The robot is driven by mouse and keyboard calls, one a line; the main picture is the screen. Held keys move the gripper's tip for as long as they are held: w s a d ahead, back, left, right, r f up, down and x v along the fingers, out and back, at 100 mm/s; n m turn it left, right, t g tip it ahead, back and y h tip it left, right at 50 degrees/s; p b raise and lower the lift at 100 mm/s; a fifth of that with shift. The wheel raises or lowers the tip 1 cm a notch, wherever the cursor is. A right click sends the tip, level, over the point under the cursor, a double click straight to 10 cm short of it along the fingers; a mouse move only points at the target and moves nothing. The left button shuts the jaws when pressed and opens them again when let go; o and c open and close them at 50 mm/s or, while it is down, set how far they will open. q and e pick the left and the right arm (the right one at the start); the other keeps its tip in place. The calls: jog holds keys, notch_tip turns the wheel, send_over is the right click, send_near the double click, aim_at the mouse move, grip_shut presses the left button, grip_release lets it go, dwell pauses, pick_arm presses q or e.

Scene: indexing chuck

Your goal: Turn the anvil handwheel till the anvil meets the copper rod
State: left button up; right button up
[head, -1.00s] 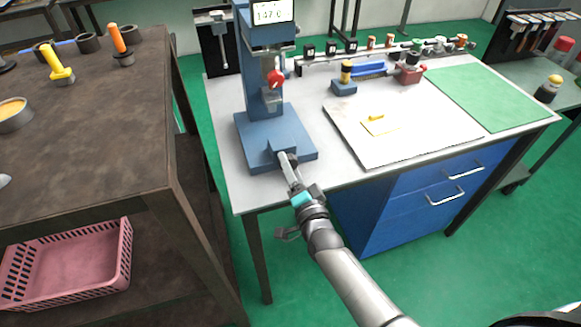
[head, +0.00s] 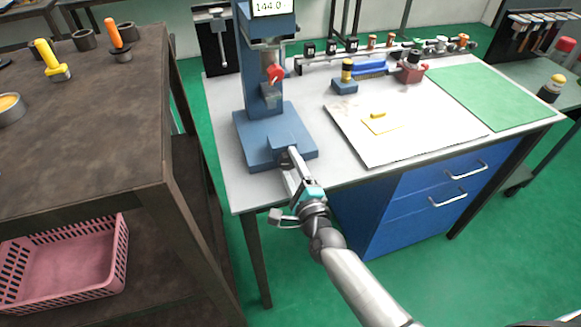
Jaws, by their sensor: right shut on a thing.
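A blue bench machine (head: 258,70) stands at the left of the white table, with a wide blue base and a display at its top reading about 144.0. A red knob (head: 274,74) is on the front of its column. My right gripper (head: 289,163) reaches to the front of the base and is shut on the small dark handwheel, which its fingers mostly hide. The anvil and the copper rod cannot be made out clearly at the column, so I cannot tell their gap. My left gripper is not in view.
A white board (head: 410,125) with a small yellow piece lies right of the machine. A green mat (head: 490,98) lies farther right. A rail of small parts runs along the back. A brown bench (head: 110,140) stands close at left, with a pink basket (head: 70,265) below.

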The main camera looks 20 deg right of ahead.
jog(key=shift+m, duration=0.6)
jog(key=o, duration=1.4)
jog(key=shift+s+f, duration=0.15)
